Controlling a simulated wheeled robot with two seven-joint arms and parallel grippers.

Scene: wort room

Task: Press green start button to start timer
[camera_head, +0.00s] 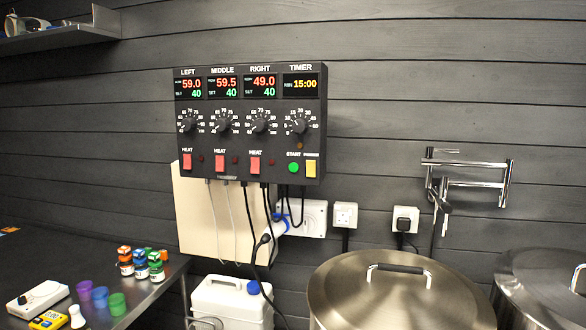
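The green start button (293,168) sits at the lower right of a black control panel (240,140) on the wall, under the label START. A yellow switch (311,169) is just to its right. The timer display (300,84) at the panel's upper right reads 15:00 in yellow. The timer knob (299,126) is between the display and the button. Neither of my grippers shows in the head view, and nothing covers the button.
Three red heat switches (220,162) run along the panel's lower edge. Below stand a white canister (231,303) and a lidded steel pot (400,295). A table (150,290) with small bottles and cups is at left. The space before the panel looks clear.

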